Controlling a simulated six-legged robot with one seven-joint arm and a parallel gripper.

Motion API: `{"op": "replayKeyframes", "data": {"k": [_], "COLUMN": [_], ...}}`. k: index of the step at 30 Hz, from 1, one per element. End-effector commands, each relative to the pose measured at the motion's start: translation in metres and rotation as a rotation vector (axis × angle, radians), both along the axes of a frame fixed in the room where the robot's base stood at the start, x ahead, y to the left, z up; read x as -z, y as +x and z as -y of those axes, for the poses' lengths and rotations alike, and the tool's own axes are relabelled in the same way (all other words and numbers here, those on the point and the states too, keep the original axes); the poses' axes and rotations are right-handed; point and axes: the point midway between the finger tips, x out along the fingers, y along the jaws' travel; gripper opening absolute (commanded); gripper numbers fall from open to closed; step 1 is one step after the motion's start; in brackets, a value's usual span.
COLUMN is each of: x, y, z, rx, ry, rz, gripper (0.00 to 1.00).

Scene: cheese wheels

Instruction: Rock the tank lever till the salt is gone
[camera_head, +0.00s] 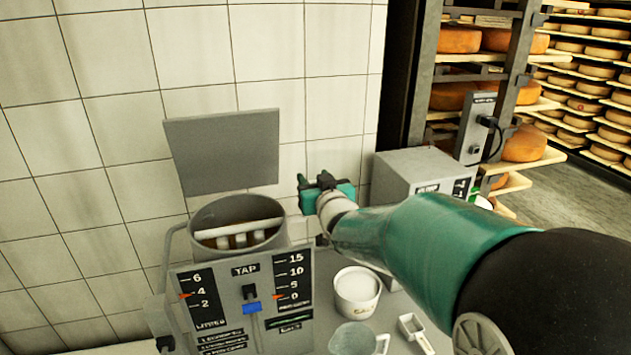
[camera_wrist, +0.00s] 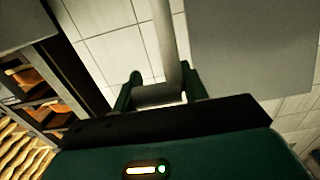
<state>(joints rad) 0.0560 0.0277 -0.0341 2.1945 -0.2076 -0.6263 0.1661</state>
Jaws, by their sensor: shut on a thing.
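The tank (camera_head: 268,243) is an open round metal drum behind a grey front panel (camera_head: 228,325). Pale paddle bars and brownish contents show inside; I cannot make out any salt. My gripper (camera_head: 322,183) is just right of and above the tank's rim, in front of the tiled wall. In the wrist view, my gripper (camera_wrist: 158,88) has one finger on each side of the lever (camera_wrist: 164,38), a grey rod with a thicker crosswise grip, and is shut on it. My gripper and arm hide most of the lever in the head view.
A grey lid (camera_head: 222,152) stands raised behind the tank. A white tub (camera_head: 357,292), a grey jug (camera_head: 354,340) and a scoop (camera_head: 415,332) are on the counter below my arm. A grey box (camera_head: 412,172) stands behind my arm, near the cheese shelves (camera_head: 478,58).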

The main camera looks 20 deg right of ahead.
Motion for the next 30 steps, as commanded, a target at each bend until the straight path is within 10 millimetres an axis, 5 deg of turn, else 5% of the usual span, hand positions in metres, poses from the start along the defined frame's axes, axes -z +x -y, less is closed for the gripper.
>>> {"op": "replayKeyframes", "data": {"k": [12, 30], "x": [-0.009, 0.008], "y": [0.03, 0.091], "z": [0.006, 0.005], "rx": [0.012, 0.013], "ry": [-0.008, -0.005], "rz": [-0.214, -0.225], "gripper": [0.02, 0.03]}}
